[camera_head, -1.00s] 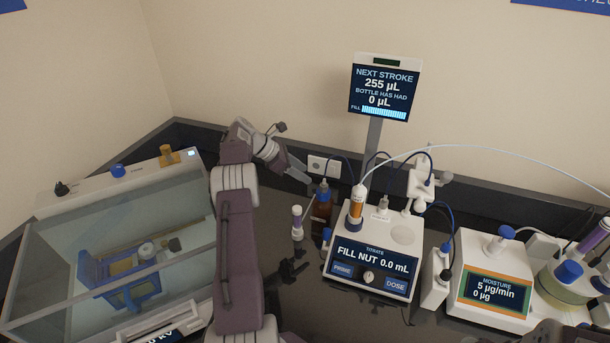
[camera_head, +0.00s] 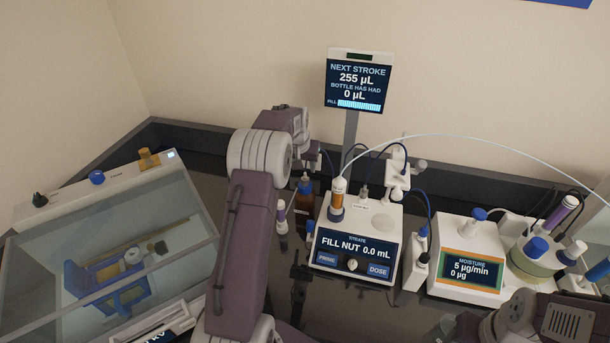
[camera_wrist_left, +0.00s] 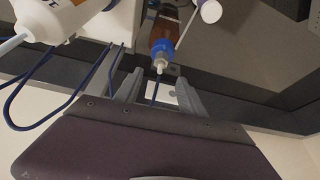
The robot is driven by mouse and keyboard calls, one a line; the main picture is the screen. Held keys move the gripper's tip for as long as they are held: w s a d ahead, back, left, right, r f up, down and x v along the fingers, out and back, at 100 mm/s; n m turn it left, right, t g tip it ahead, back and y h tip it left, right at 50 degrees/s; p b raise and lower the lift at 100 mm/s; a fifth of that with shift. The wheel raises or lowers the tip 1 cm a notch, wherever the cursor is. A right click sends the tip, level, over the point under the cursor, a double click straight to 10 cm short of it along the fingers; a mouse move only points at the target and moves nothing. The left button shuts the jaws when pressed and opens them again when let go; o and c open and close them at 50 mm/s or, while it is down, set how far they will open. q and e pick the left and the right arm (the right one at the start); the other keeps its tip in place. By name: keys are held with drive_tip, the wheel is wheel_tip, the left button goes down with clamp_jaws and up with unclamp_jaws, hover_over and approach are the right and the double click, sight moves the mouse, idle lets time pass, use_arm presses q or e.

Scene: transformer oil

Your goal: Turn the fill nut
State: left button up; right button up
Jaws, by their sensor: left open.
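The brown bottle (camera_head: 304,203) with a blue cap (camera_head: 305,187) stands just left of the titrator. In the left wrist view the blue cap (camera_wrist_left: 162,47) carries a small metal nut (camera_wrist_left: 160,66) with a dark blue tube running from it. My left gripper (camera_head: 311,161) is above the bottle, partly hidden by its own wrist. In the left wrist view my left gripper (camera_wrist_left: 160,86) is open, one finger on each side of the nut and tube. I cannot tell whether either finger touches. The titrator screen (camera_head: 348,253) reads "FILL NUT 0.0 mL". My right gripper is out of view.
A moisture unit (camera_head: 470,250) is farther right, a glass-lidded box (camera_head: 110,250) left. A display (camera_head: 358,85) stands behind.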

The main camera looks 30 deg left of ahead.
sight(305, 175)
use_arm(q)
drive_tip(key=p+x, duration=0.3)
drive_tip(key=x, duration=0.4)
drive_tip(key=shift+w+f, duration=0.2)
drive_tip(key=shift+f, duration=0.3)
drive_tip(key=shift+a+f, duration=0.1)
drive_tip(key=shift+a, duration=0.05)
clamp_jaws()
